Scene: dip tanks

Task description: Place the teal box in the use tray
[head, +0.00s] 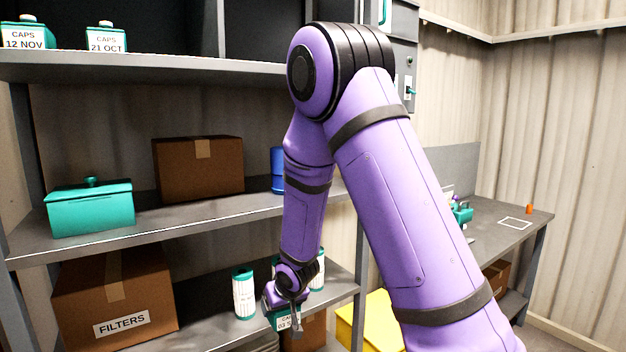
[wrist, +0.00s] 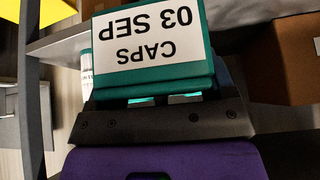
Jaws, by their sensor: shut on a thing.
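A teal box (wrist: 208,72) with a white label reading "CAPS 03 SEP", upside down in the wrist view, is held in my gripper (wrist: 165,99). In the head view the box (head: 272,322) shows low at the lower shelf, partly covered by my gripper (head: 291,308). I cannot tell whether it still touches the shelf. Two similar teal boxes stand on the top shelf, labelled "12 NOV" (head: 28,22) and "21 OCT" (head: 105,32). I cannot make out a use tray in either view.
A white-and-green canister (head: 243,292) stands left of my gripper. The middle shelf (head: 185,216) is above it, with a lidded teal container (head: 90,208) and a brown carton (head: 198,168). A yellow bin (head: 366,322) is to the right. A desk (head: 490,240) stands farther right.

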